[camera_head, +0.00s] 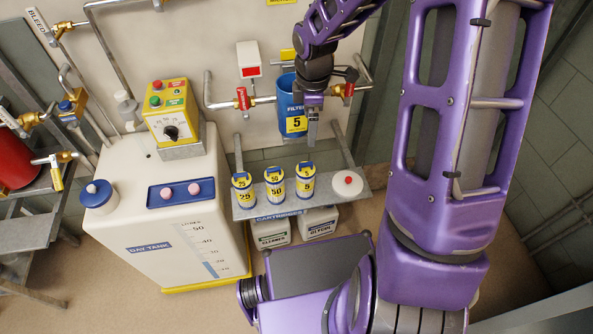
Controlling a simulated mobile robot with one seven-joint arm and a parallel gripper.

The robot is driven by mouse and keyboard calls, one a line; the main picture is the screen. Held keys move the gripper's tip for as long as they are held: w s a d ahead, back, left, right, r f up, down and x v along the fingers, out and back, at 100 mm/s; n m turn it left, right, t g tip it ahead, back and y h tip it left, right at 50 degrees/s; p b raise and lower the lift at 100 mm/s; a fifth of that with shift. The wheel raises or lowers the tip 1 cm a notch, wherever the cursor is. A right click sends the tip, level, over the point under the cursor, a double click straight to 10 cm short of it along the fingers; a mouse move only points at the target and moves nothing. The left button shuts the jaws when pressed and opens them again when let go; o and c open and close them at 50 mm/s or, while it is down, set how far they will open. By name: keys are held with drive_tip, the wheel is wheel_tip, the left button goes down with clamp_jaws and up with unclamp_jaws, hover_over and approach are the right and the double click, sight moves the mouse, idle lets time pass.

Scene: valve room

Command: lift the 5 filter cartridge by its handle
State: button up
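The 5 filter cartridge (307,184) stands upright at the right of a row of cartridges on a grey shelf. The fingers look apart from the cartridge. They are seen edge-on, so their opening does not show.
The 50 cartridge (276,187) and the 25 cartridge (244,193) stand close to its left. A white disc with a red knob (347,182) lies on the shelf to its right. The blue filter housing (287,98), red-handled valves and pipes are on the wall. A day tank (165,227) stands left.

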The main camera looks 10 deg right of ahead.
sight(307, 165)
drive_tip(key=shift+n+g, duration=0.4)
drive_tip(key=shift+n, duration=0.4)
drive_tip(key=f+b, duration=0.1)
drive_tip(key=f, duration=0.3)
drive_tip(key=s+f, duration=0.1)
drive_tip(key=f, duration=0.3)
drive_tip(key=f+b, duration=0.1)
drive_tip(key=f, duration=0.3)
drive_tip(key=shift+s+a+f+b, duration=0.25)
drive_tip(key=shift+s+a+b, duration=0.05)
drive_tip(key=shift+a+b, duration=0.05)
drive_tip(key=shift+w+f+b, duration=0.2)
drive_tip(key=shift+f+b, duration=0.1)
drive_tip(key=shift+f, duration=1.1)
drive_tip(key=shift+w+f+b, duration=0.15)
drive_tip(key=shift+f+b, duration=0.15)
drive_tip(key=shift+f, duration=1.1)
clamp_jaws()
